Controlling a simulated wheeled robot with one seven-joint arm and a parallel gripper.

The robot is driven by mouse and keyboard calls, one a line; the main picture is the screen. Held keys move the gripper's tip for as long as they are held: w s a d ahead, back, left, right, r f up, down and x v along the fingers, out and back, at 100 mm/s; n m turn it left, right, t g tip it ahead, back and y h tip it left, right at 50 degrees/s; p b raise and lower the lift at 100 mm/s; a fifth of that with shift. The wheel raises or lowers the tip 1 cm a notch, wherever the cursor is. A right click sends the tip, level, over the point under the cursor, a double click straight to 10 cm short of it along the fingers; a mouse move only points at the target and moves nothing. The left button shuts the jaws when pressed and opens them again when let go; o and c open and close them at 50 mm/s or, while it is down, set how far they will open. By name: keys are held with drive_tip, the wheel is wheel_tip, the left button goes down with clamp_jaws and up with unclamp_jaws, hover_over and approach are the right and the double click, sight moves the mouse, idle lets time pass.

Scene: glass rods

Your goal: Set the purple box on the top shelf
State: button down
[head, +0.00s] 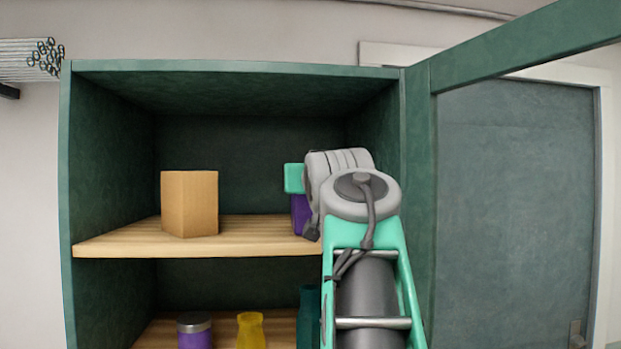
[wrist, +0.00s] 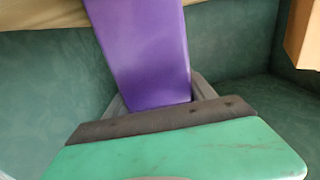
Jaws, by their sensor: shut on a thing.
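The purple box (head: 300,215) is at the right side of the top shelf (head: 130,240) in the head view, mostly hidden behind my arm. In the wrist view the purple box (wrist: 148,55) fills the upper middle, and my gripper (wrist: 160,115) is shut on it. My gripper also shows as a teal block (head: 293,178) above the box in the head view.
A tan cardboard box (head: 190,204) stands on the top shelf to the left, with bare board between. The cabinet's right wall (head: 385,130) is close to my arm. The open door (head: 520,180) is at the right. Below stand a purple jar (head: 195,332), yellow vase (head: 250,330) and teal bottle (head: 308,318).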

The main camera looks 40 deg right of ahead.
drive_tip(key=c, duration=0.8)
unclamp_jaws()
drive_tip(key=shift+f, duration=0.2)
drive_tip(key=shift+o, duration=0.9)
drive_tip(key=shift+r, duration=0.1)
drive_tip(key=o, duration=0.3)
drive_tip(key=b+v, duration=0.2)
drive_tip(key=v, duration=1)
